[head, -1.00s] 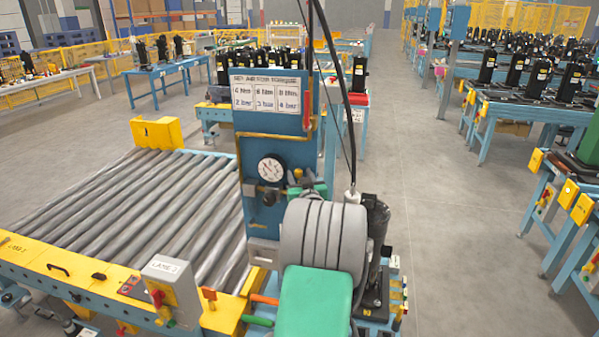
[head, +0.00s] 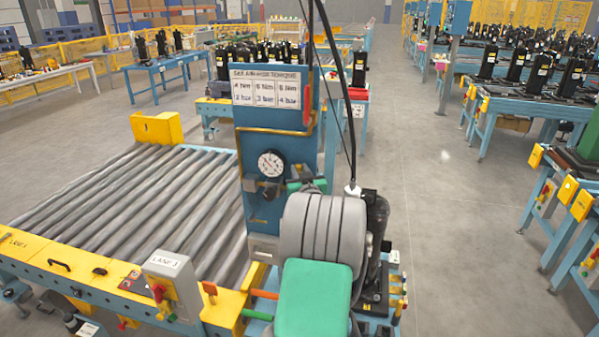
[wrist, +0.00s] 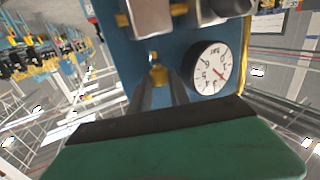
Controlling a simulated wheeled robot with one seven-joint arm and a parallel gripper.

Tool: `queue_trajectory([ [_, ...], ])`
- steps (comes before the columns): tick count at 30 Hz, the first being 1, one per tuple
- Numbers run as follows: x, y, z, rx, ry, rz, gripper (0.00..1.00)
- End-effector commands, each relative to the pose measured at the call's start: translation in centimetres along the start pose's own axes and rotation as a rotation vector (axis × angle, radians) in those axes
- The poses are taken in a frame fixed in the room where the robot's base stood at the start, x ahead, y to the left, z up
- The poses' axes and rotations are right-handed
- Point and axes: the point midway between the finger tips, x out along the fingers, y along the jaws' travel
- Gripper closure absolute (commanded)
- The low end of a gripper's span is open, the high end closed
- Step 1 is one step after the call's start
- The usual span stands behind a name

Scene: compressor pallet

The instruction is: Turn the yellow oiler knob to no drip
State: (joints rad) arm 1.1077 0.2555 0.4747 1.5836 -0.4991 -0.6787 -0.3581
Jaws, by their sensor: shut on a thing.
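The yellow oiler knob (wrist: 157,74) shows in the wrist view, small, on the blue panel (wrist: 106,50) between the tips of my gripper (wrist: 160,82). My gripper's two dark fingers are shut on it. The knob's fine markings are too small to read. The round white pressure gauge (wrist: 216,68) is just right of the fingers. In the head view, the gauge (head: 271,163) sits on the upright blue panel (head: 252,142), and my grey and green arm hides the knob and most of my gripper.
A sign with pressure and torque values (head: 268,92) is at the panel's top. A roller conveyor (head: 135,205) lies left of it, with a grey lane box (head: 168,272) in front. A black compressor (head: 376,225) stands right of my arm.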

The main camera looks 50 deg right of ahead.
Motion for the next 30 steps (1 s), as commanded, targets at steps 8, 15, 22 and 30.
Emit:
queue_trajectory([
  [8, 0.0, -0.1, 0.0, -0.001, 0.0, 0.017, 1.0],
  [15, 0.0, -0.6, 0.0, -0.003, -0.001, 0.114, 1.0],
  [22, 0.2, -1.2, 0.5, 0.0, -0.004, 0.266, 1.0],
  [30, 0.3, -1.5, 0.7, 0.001, -0.007, 0.439, 1.0],
])
